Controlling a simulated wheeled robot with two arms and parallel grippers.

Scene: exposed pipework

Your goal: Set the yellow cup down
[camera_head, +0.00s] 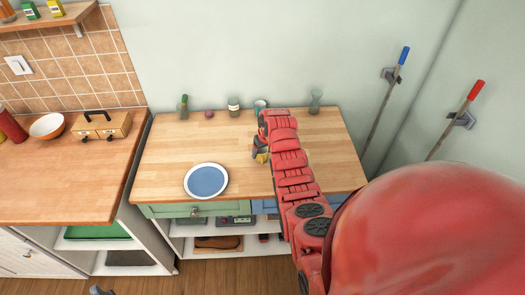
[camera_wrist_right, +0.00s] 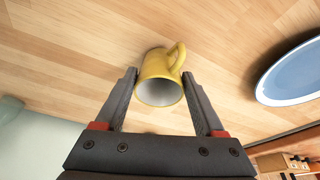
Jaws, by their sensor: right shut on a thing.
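The yellow cup (camera_wrist_right: 160,75) is between the two fingers of my right gripper (camera_wrist_right: 163,100) in the right wrist view, its open mouth toward the camera and its handle at upper right. The right gripper is shut on it. In the head view the cup (camera_head: 260,156) is mostly hidden by my red right arm, and the right gripper (camera_head: 262,149) is over the wooden counter (camera_head: 225,140). I cannot tell whether the cup touches the wood. A small dark grey part at the bottom left edge may be my left gripper (camera_head: 98,290); its fingers do not show clearly.
A blue plate with a white rim (camera_head: 206,181) lies left of the cup. A green bottle (camera_head: 184,107), a jar (camera_head: 233,107), a glass (camera_head: 260,106) and a vase (camera_head: 315,101) line the back. Counter between plate and back row is clear.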

